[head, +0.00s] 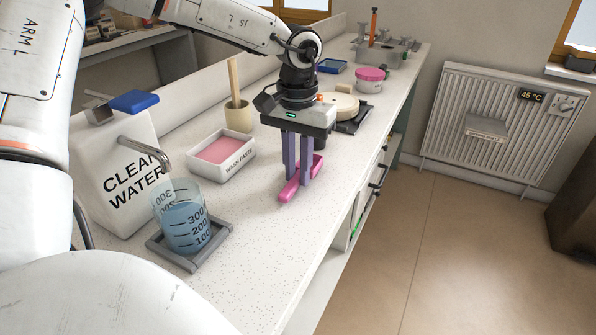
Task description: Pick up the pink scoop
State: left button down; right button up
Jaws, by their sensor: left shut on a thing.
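The pink scoop (289,192) is on or just above the white speckled counter, near its front edge. Its handle points toward the near left, and its bowl end is partly hidden behind the gripper fingers. My left gripper (299,182) points straight down over the scoop, with its two purple fingers shut on it. I cannot tell whether the scoop is clear of the counter. My right gripper is not in view.
A wash paste tray (235,167) and a mortar with pestle (238,117) stand left of the gripper. A beaker of blue water (186,227) sits on a grey tray beside the clean water container (109,190). A pink-lidded jar (370,79) stands farther back.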

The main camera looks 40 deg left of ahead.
aim_at(298, 176)
pick_arm(q)
notch_tip(298, 176, up, 18)
jog(key=p, duration=0.1)
jog(key=shift+f, duration=0.2)
